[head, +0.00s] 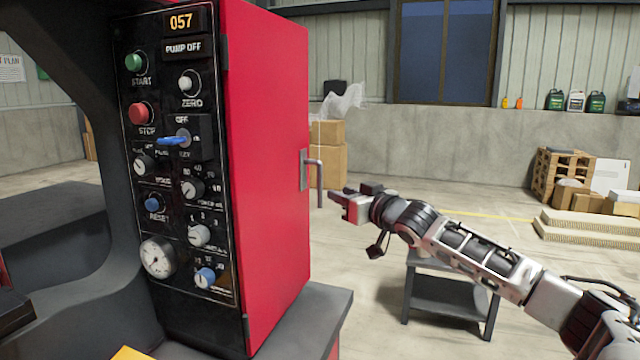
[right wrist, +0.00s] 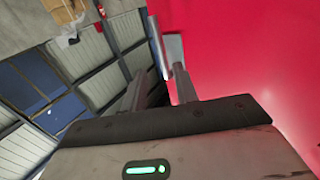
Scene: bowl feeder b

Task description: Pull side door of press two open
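The press's side door (head: 268,170) is a tall red panel on the right side of the black control panel (head: 180,150). It looks shut. Its grey handle (head: 319,180) is a bent bar on a plate at the door's far edge. My right gripper (head: 345,200) is to the right of the handle, near its lower end, apart from it in the head view. In the right wrist view, its two fingers (right wrist: 160,90) are spread, with the handle (right wrist: 157,45) just beyond their tips and the red door (right wrist: 250,60) to the right. My left gripper is not in view.
A small grey table (head: 445,295) stands under my right arm. Cardboard boxes (head: 328,160) stand behind the door. A pallet and boxes (head: 565,180) are at the far right. The floor right of the door is mostly clear.

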